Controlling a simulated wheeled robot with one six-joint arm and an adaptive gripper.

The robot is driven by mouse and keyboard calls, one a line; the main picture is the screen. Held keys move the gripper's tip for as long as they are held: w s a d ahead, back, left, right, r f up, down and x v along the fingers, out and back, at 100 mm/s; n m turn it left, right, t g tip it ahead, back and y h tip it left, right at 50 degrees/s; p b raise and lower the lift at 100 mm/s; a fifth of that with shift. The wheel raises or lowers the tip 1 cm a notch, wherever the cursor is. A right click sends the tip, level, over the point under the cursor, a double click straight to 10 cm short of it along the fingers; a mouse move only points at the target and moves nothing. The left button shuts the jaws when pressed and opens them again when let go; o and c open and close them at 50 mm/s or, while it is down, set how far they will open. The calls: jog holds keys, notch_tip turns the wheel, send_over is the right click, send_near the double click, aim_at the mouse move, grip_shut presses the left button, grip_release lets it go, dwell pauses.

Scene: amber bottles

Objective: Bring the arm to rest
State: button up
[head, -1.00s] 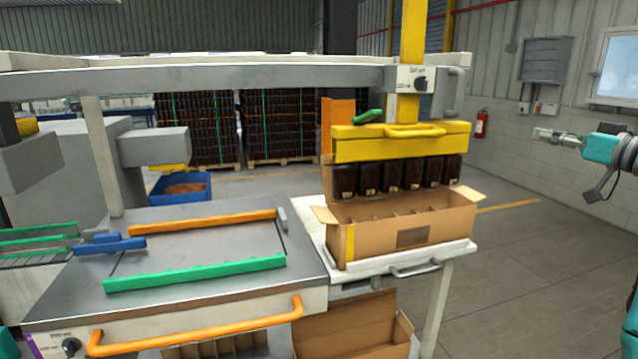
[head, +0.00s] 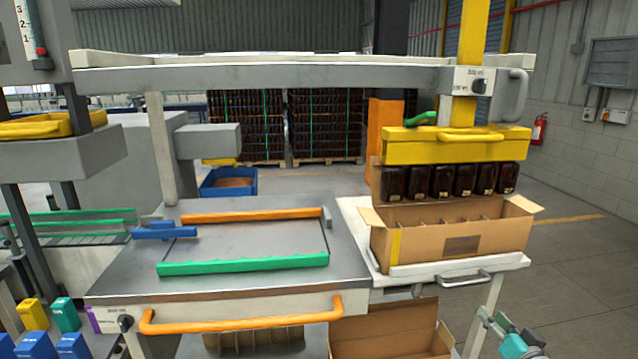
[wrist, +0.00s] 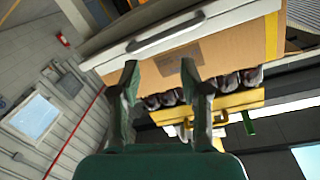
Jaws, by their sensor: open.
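My gripper (head: 488,322) is low at the right of the head view, in front of the white shelf (head: 455,268) that holds an open carton (head: 425,243). In the wrist view my gripper (wrist: 162,75) shows two fingers spread apart with nothing held between them. The picture there is tilted, and the carton (wrist: 225,55) and shelf handle (wrist: 165,33) lie beyond the fingertips. A row of amber bottles (head: 440,181) hangs under a yellow lifting head (head: 455,147), above the divided carton.
A metal bench (head: 250,240) with orange and green rails stands left of the carton. An orange handle (head: 240,318) runs along its front. Another open carton (head: 390,330) sits below the shelf, near my gripper. Floor at the right is clear.

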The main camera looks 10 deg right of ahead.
jog(key=s+a+f+g+h, duration=0.1)
jog(key=s+a+f+g, duration=0.1)
jog(key=s+a+f, duration=1.65)
jog(key=s+a+r+n, duration=0.2)
jog(key=s+a+r, duration=0.1)
jog(key=s, duration=0.6)
jog(key=s+a+r+n+y, duration=0.1)
jog(key=s+a, duration=0.3)
jog(key=s, duration=0.6)
jog(key=s+a+r+n+y, duration=0.1)
jog(key=s+a+r+n, duration=0.1)
jog(key=s, duration=0.8)
notch_tip(320, 180, up, 3)
jog(key=shift+s+a+f+n, duration=0.2)
jog(key=shift+a+n, duration=0.1)
jog(key=shift+a, duration=0.5)
